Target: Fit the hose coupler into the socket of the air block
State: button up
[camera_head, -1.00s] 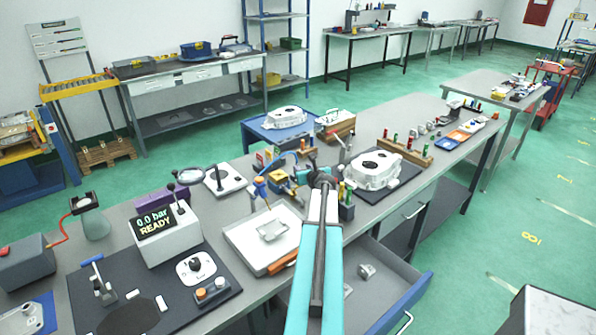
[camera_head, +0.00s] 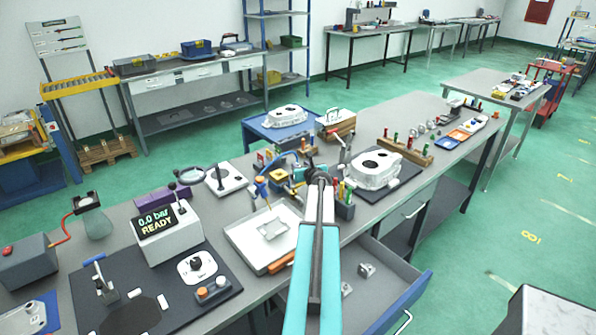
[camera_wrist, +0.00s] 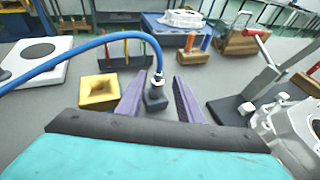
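The hose coupler (camera_wrist: 155,95), a dark block-like body with a silver fitting on top, stands upright in the wrist view. A blue hose (camera_wrist: 85,46) arcs from it to the left; it also shows in the head view (camera_head: 272,160). My gripper (camera_wrist: 158,88) is open, its two purple-grey fingers on either side of the coupler in the picture, with gaps visible. I cannot tell how far beyond the fingertips it stands. A yellow block (camera_wrist: 99,91) with a funnel-like square socket, apparently the air block, sits left of the fingers. In the head view my gripper (camera_head: 319,178) hides the coupler.
A dark rack (camera_wrist: 124,55) of coloured tools stands behind the coupler. A clamp with a red handle (camera_wrist: 257,34) and a casting (camera_wrist: 293,125) stand close on the right. A white plate (camera_wrist: 35,60) lies left. Below the bench edge, a drawer (camera_head: 385,285) stands open.

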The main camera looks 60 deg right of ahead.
aim_at(298, 164)
jog(key=shift+r+p+x, duration=0.2)
jog(key=shift+p+x, duration=0.5)
jog(key=shift+x, duration=1.8)
jog(key=shift+a, duration=0.15)
grip_shut()
